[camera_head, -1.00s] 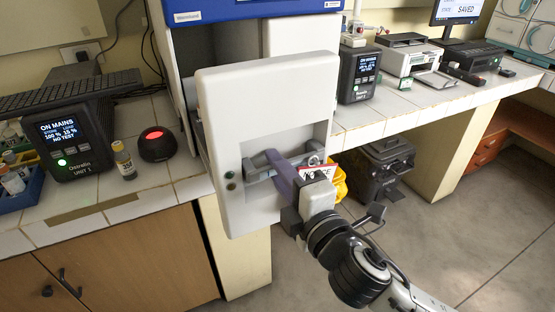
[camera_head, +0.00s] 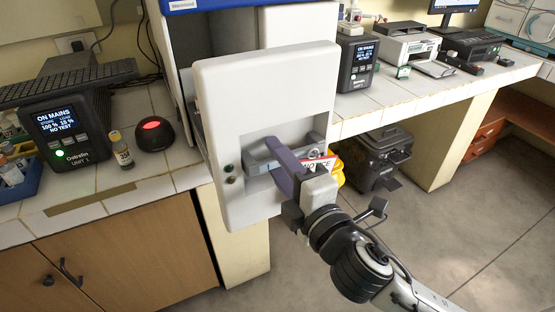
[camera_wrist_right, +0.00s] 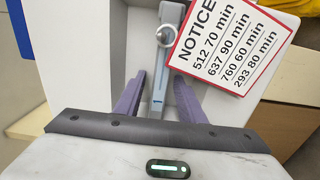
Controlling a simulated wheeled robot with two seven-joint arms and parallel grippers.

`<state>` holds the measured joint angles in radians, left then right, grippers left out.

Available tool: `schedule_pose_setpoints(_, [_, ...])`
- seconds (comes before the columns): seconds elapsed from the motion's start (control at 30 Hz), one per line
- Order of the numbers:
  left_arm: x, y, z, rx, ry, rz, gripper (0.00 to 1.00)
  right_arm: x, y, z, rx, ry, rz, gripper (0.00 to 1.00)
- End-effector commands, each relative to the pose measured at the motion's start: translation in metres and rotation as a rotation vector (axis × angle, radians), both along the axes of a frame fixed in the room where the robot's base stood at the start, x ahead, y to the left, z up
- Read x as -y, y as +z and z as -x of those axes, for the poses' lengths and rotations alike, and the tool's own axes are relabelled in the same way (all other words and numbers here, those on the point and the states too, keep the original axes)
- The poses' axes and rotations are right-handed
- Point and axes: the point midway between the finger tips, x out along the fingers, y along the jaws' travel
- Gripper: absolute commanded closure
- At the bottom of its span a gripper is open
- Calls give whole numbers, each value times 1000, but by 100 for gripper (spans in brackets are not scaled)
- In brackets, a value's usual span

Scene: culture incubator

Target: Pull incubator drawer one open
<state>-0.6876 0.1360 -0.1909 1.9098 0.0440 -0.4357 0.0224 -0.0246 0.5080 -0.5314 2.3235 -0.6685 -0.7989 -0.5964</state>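The incubator (camera_head: 180,60) has a blue top strip. A white drawer front (camera_head: 262,90) stands out from its body at a slant, with an open gap behind its upper left edge. A grey bar handle (camera_head: 262,165) crosses a recess in this front. My right gripper (camera_head: 283,160) is at the handle. In the right wrist view, its purple fingers (camera_wrist_right: 160,85) stand apart on either side of the grey handle bar (camera_wrist_right: 160,65), with narrow gaps showing. A notice card (camera_wrist_right: 230,45) hangs beside the handle. My left gripper is out of view.
A display unit (camera_head: 62,130), small bottle (camera_head: 122,150) and black round device with a red light (camera_head: 155,133) stand on the left counter. Another display unit (camera_head: 358,62) is on the right counter. A black case (camera_head: 380,160) stands on the floor, with open floor to its right.

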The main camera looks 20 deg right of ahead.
Motion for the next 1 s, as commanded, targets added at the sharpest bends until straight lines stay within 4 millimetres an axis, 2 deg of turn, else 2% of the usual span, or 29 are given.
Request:
schedule_pose_setpoints(0.17, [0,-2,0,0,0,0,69,0,-1,5,-1,1,-1,64])
schedule_pose_setpoints(0.27, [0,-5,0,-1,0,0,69,1,-3,18,-2,2,-1,64])
schedule_pose_setpoints(0.43, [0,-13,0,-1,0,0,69,4,-4,50,-4,1,-1,64])
schedule_pose_setpoints(0.6, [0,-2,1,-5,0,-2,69,7,1,66,-4,-2,-1,64])
schedule_pose_setpoints(0.8, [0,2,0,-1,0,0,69,7,0,75,-2,-1,0,64])
schedule_pose_setpoints(1.0, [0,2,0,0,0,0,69,7,0,75,0,0,0,64])
